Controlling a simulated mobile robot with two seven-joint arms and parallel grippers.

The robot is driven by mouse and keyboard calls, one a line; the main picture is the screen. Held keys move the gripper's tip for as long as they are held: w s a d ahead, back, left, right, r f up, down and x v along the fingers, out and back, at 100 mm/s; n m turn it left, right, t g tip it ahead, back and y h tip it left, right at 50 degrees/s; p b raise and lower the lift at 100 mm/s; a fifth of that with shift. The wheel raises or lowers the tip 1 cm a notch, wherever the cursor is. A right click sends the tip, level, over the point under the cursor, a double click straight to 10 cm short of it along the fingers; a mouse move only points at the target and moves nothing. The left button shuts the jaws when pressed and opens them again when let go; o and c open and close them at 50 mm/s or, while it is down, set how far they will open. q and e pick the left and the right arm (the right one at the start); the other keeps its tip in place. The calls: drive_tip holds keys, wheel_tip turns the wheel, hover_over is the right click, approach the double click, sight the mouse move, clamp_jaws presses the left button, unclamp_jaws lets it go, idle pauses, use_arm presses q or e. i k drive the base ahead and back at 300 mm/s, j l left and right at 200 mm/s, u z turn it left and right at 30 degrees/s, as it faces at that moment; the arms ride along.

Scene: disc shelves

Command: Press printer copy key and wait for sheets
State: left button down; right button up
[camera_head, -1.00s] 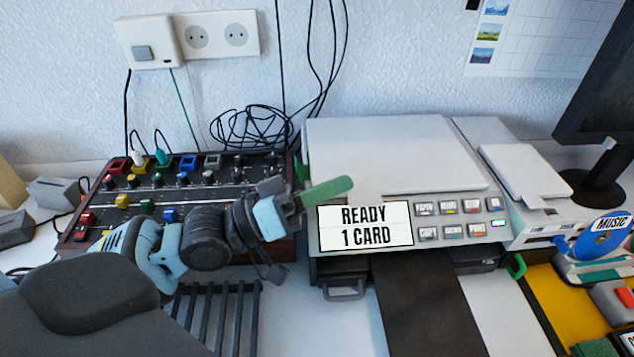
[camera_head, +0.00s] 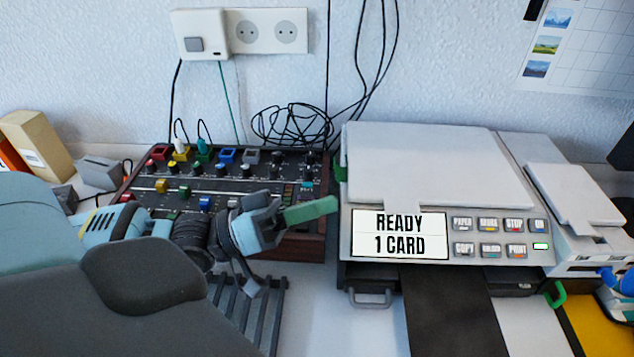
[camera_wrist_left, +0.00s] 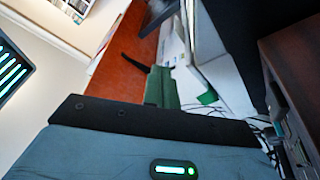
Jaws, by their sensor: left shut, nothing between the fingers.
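The printer (camera_head: 430,165) stands right of centre in the head view with its pale lid down. Its display (camera_head: 399,235) reads "READY 1 CARD". The copy key (camera_head: 464,249) is at the lower left of the small key block right of the display. My left gripper (camera_head: 325,206) is shut and empty, its green fingers pointing right, just left of the display and well short of the copy key. Its green fingers also show in the wrist view (camera_wrist_left: 161,86). My right gripper is not in view.
A mixer panel (camera_head: 220,185) with coloured knobs lies behind my left arm. A dark rack (camera_head: 250,310) is below it. A dark strip (camera_head: 445,315) runs forward from under the printer. Cables (camera_head: 290,122) are coiled at the wall.

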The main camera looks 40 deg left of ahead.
sight(462, 248)
drive_tip(key=k+l, duration=0.7)
drive_tip(key=k, duration=0.15)
